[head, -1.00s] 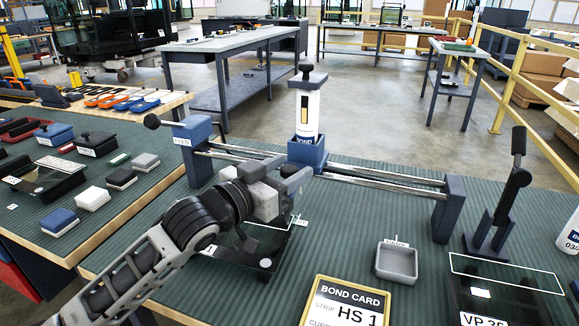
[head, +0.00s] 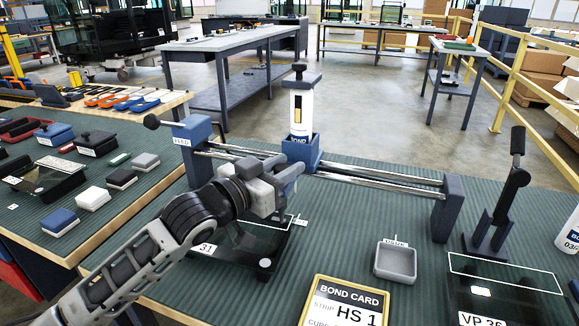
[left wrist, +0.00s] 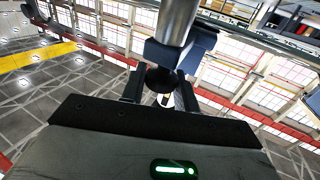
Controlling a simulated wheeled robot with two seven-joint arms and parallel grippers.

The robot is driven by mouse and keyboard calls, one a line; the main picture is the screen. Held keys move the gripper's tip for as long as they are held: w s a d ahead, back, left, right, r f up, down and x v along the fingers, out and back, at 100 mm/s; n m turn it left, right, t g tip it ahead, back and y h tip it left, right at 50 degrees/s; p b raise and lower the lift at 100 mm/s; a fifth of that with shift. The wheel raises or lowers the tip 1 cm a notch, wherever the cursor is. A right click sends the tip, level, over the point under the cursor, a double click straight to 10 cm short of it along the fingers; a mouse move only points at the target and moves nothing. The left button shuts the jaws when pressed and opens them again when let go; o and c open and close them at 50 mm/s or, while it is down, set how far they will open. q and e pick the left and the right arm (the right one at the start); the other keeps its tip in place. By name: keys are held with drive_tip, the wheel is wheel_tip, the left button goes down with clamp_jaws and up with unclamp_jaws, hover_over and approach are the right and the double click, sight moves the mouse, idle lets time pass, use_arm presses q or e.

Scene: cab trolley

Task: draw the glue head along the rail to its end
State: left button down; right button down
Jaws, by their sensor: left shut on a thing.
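The glue head is a white bottle (head: 301,112) with a dark cap and knob on top, upright in a blue carriage (head: 303,152). It sits on the twin-rod rail (head: 380,183), left of the rail's middle. The rail runs between a blue left end block (head: 192,148) with a label and a dark right end block (head: 448,208). My left gripper (head: 286,174) is in front of the carriage. In the left wrist view its fingers (left wrist: 160,84) are shut on a black ball knob (left wrist: 160,78) below the blue carriage (left wrist: 178,52). My right gripper is out of view.
A dark glass plate (head: 240,250) lies beneath my left gripper. A small grey tray (head: 396,262), a bond card (head: 345,303) and a black lever stand (head: 498,205) are on the right of the green mat. The rods beside the carriage look clear.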

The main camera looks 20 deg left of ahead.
use_arm(q)
drive_tip(key=a+p, duration=0.2)
drive_tip(key=a, duration=1.3)
drive_tip(key=shift+w+a, duration=0.25)
drive_tip(key=shift+a, duration=0.05)
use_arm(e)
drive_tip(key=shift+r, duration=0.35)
use_arm(q)
drive_tip(key=c, duration=1.1)
unclamp_jaws()
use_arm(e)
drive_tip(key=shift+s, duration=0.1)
use_arm(q)
drive_tip(key=p+v, duration=0.6)
drive_tip(key=v, duration=1)
drive_tip(key=shift+p, duration=0.4)
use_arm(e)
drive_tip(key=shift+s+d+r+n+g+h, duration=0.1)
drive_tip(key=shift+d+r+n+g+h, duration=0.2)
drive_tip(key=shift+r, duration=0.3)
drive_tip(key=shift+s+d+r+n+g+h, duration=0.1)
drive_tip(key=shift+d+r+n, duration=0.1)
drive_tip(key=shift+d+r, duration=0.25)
